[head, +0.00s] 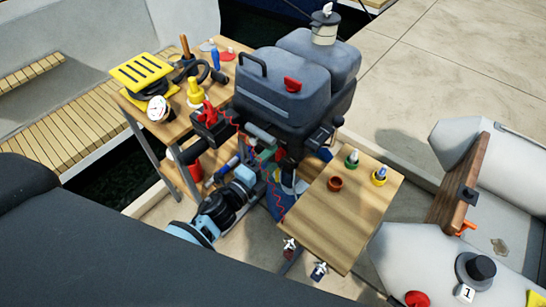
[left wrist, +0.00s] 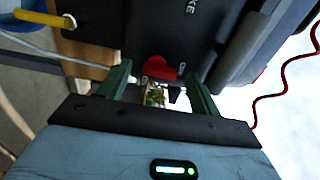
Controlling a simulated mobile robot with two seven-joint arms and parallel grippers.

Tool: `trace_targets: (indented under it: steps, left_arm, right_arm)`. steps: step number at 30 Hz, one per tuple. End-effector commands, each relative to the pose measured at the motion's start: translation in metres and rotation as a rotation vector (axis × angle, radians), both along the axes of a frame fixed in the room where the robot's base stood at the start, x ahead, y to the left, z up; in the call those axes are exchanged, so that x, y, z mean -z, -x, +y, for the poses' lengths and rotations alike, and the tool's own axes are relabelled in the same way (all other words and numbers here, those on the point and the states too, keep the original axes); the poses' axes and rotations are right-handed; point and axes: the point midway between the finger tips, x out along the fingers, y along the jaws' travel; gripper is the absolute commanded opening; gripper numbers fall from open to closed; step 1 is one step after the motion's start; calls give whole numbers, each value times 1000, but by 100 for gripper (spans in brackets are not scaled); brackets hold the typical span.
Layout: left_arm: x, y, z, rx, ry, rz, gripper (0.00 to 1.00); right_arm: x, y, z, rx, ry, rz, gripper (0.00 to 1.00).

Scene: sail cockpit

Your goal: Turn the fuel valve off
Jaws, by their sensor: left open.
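The fuel valve appears as a red knob (left wrist: 161,68) on the dark underside of the engine panel in the left wrist view, with small white lettering beside it. My left gripper (left wrist: 158,80) is open, with its two green fingers on either side of the knob and a gap to each. I cannot tell whether a finger touches it. A small brass-and-green piece (left wrist: 153,97) shows between the fingers below the knob. In the head view my left gripper (head: 266,156) is at the lower front of the grey outboard engine (head: 285,95), where the valve is hidden. My right gripper is not visible.
A wooden table (head: 345,215) with small coloured pots stands right of the engine. A wooden bench (head: 170,128) with a yellow slotted block (head: 143,72) and a gauge (head: 159,109) is at left. A red coiled cord (left wrist: 285,88) hangs right of the gripper.

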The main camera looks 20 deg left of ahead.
Motion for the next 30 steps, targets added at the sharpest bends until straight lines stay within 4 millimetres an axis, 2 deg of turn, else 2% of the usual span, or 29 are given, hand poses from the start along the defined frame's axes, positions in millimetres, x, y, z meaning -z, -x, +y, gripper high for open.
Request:
trace_targets:
  steps: [6, 12, 30]
  left_arm:
    - [2, 35, 13, 0, 0, 3, 64]
    - [1, 54, 19, 0, 0, 2, 64]
    - [0, 57, 21, 0, 1, 0, 64]
  right_arm:
    - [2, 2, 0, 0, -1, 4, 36]
    - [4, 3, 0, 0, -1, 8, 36]
    - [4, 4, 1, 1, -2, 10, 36]
